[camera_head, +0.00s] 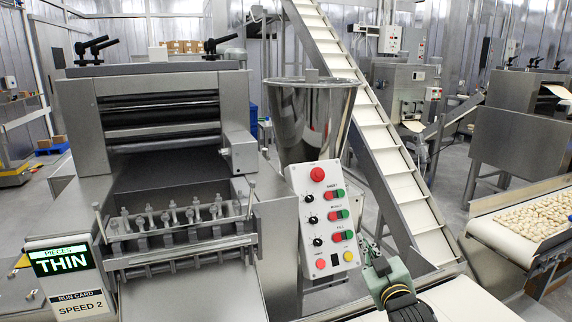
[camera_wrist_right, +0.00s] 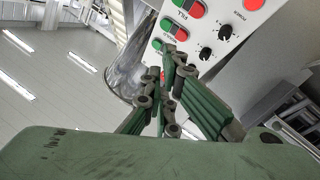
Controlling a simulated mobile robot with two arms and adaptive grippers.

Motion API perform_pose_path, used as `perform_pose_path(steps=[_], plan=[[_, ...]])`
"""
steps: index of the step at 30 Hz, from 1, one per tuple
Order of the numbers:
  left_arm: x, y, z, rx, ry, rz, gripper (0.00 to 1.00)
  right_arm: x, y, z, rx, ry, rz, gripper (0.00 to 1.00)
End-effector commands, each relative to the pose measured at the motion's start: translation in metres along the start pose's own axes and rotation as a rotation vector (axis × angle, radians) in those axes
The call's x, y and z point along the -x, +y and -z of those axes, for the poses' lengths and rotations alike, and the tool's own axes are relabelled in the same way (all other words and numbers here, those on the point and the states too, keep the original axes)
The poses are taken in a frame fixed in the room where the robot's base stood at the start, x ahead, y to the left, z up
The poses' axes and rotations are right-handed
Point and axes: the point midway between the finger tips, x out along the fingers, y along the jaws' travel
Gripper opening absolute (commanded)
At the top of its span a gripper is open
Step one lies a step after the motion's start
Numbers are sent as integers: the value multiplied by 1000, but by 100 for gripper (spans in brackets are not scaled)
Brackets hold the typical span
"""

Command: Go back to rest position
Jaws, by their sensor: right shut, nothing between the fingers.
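My right gripper (camera_head: 372,250) is at the lower centre right in the head view, just right of the control panel's lower corner. In the right wrist view its green fingers (camera_wrist_right: 172,62) are closed together with nothing between them, overlapping the panel in the picture. I cannot tell whether they touch it. The white control panel (camera_head: 324,265) carries a red button on top, pairs of green and red buttons, black knobs and several small buttons below; it also shows in the right wrist view (camera_wrist_right: 215,12). My left gripper is not in view.
The pasta machine (camera_head: 75,130) stands left, with a steel hopper (camera_head: 290,110) behind the panel. A sloping conveyor (camera_head: 385,150) rises behind my right gripper. A sign (camera_head: 62,262) reads "PIECES THIN" above a card (camera_head: 80,305) reading "SPEED 2". A belt (camera_head: 500,230) of pasta pieces is right.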

Motion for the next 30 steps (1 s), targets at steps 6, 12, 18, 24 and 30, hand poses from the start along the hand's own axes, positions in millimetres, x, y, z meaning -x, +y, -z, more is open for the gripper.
perform_pose_path(steps=[6, 12, 18, 24, 30], plan=[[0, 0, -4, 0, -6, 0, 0, 51, -37, -60, -60, -190, 62, 0], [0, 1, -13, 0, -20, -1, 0, 150, -84, -134, -144, -485, 147, 0], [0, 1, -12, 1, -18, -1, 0, 270, -118, -182, -219, -793, 227, 0], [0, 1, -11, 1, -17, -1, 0, 351, -132, -197, -258, -987, 271, 0], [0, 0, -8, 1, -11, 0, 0, 414, -138, -200, -282, -1133, 304, 0]])
